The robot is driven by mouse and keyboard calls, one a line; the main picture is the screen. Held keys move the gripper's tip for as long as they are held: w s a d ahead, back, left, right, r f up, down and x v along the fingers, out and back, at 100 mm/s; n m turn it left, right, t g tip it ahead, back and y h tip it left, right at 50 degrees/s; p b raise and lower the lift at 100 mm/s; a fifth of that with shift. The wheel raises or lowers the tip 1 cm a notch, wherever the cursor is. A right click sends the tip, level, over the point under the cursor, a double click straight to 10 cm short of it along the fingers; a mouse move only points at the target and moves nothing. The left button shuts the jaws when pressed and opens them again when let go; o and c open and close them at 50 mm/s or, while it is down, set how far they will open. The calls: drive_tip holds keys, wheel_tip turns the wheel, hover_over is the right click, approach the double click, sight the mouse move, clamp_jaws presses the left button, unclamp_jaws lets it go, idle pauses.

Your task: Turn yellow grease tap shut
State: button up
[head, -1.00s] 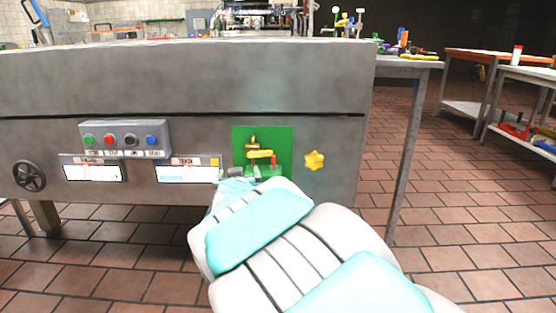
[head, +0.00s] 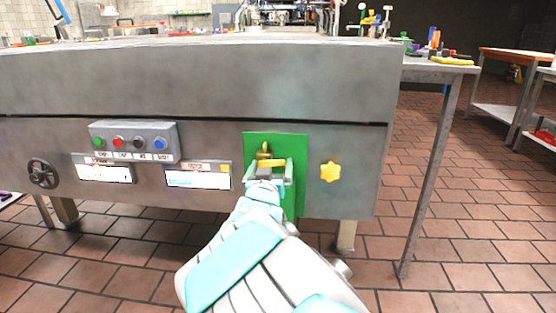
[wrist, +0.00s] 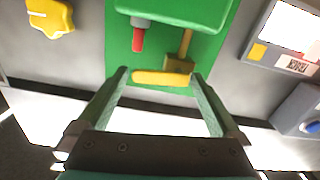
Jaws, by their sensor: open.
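The yellow grease tap handle (head: 271,163) lies about level on a brass valve on the green panel (head: 298,143). In the wrist view, the yellow handle (wrist: 160,78) runs crosswise between my gripper's two fingertips, with the brass body (wrist: 182,62) at its right end. My gripper (head: 269,172) is open in front of the panel, one finger to each side of the handle. I cannot tell whether either finger touches it. A red-tipped lever (wrist: 138,37) is beside the tap in the wrist view; my gripper hides it in the head view.
A yellow star knob (head: 330,172) is right of the panel. A grey box of coloured buttons (head: 134,142), label displays (head: 198,177) and a black handwheel (head: 42,174) are to the left. A side table (head: 440,68) stands at right. Tiled floor there is clear.

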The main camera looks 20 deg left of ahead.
drive_tip(key=shift+w, duration=0.1)
drive_tip(key=c, duration=1.1)
drive_tip(key=shift+f+m+b, duration=0.25)
drive_tip(key=shift+m+b, duration=0.25)
drive_tip(key=shift+m, duration=0.2)
drive_tip(key=o, duration=1.1)
